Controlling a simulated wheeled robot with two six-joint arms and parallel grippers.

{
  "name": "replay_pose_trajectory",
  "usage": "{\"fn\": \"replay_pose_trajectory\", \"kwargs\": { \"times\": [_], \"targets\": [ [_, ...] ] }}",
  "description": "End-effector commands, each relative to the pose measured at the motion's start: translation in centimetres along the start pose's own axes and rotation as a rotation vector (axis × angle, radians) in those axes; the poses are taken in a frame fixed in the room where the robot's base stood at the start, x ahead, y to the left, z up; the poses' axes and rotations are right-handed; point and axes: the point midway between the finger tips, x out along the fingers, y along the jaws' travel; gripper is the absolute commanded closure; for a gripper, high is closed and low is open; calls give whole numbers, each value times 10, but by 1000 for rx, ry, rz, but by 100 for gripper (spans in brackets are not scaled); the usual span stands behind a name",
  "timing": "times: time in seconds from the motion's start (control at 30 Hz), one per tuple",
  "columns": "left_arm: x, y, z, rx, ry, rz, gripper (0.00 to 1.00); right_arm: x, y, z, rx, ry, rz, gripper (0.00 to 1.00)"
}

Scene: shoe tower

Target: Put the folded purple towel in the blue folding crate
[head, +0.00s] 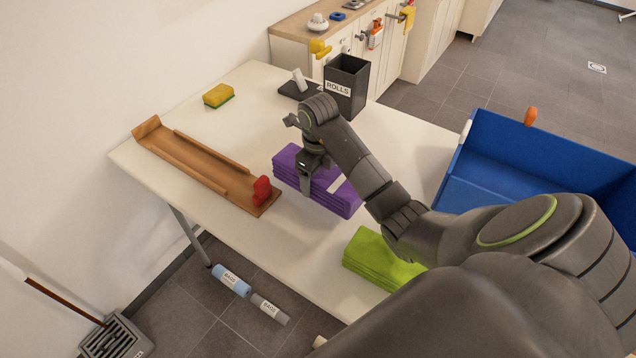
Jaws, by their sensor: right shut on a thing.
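The folded purple towel (328,193) is a thick stack of folds with a white label, in the middle of the white table in the head view. My right gripper (308,182) reaches over it from the right and is shut on its near side. The gripper hides part of the towel, and I cannot tell whether the towel is clear of the tabletop. The blue folding crate (545,150) is at the right, past the table's right side. It is open at the top, and my right arm hides its near part. My left gripper is not in view.
A folded green towel (372,262) lies on the table (235,128) near my arm. A wooden rack (195,165) with a red piece lies at the left. A black ROLLS bin (346,82) and a yellow sponge (218,95) are farther back. Free tabletop lies right of the purple towel.

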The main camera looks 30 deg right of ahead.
Motion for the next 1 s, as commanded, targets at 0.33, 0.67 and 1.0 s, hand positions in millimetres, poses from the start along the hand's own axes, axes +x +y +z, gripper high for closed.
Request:
{"fn": "replay_pose_trajectory", "kwargs": {
  "times": [0.33, 0.67, 1.0],
  "targets": [
    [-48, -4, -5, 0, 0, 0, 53, -59, 0, 0, 1, 0, 0, 52],
    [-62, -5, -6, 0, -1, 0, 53, -72, 0, 0, 1, 0, 0, 52],
    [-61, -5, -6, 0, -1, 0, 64, -71, 0, 0, 0, 0, 0, 52]
  ]
}}
